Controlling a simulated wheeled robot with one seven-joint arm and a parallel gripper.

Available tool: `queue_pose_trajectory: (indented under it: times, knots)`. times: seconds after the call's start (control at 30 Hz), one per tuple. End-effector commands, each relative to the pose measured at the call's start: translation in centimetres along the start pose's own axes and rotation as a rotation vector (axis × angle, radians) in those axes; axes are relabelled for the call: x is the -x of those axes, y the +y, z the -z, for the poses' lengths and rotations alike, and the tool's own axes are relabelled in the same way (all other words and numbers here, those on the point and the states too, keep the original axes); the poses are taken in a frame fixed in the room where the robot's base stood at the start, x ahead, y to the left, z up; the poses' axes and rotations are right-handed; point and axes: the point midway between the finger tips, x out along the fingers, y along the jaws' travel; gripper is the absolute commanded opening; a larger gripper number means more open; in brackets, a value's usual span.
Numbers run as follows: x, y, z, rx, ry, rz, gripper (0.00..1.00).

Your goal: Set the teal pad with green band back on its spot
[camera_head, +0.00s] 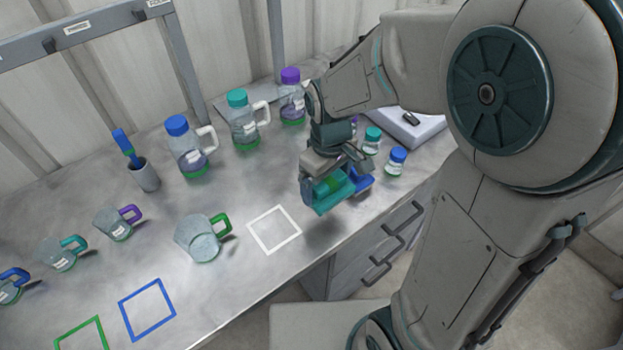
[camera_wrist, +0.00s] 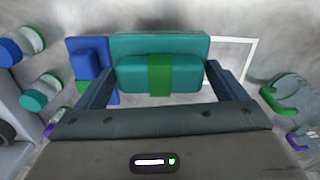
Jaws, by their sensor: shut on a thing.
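The teal pad with the green band (camera_head: 334,190) is held in my gripper (camera_head: 328,183), above the counter near its front edge. In the wrist view the teal pad (camera_wrist: 160,48) lies between my two fingers (camera_wrist: 160,85), with the green band across the middle of its raised grip. My gripper is shut on that grip. A white square outline (camera_head: 274,230) is on the counter, left of the pad. In the wrist view the white outline (camera_wrist: 249,50) shows partly behind the pad, at its right. Blue (camera_head: 147,309) and green (camera_head: 82,336) outlines lie farther left.
A blue pad (camera_head: 362,181) is close beside the held pad; it also shows in the wrist view (camera_wrist: 88,60). Small capped jars (camera_head: 396,162) stand to the right. A green-handled mug (camera_head: 199,238) stands left of the white outline. Capped jugs (camera_head: 188,148) line the back.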

Motion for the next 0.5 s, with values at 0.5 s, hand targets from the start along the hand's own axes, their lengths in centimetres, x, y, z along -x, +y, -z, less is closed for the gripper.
queue_pose_trajectory:
  times: [0.5]
  knots:
    - [-3.4,0.5,5.2,-0.007,0.000,0.001,0.55]
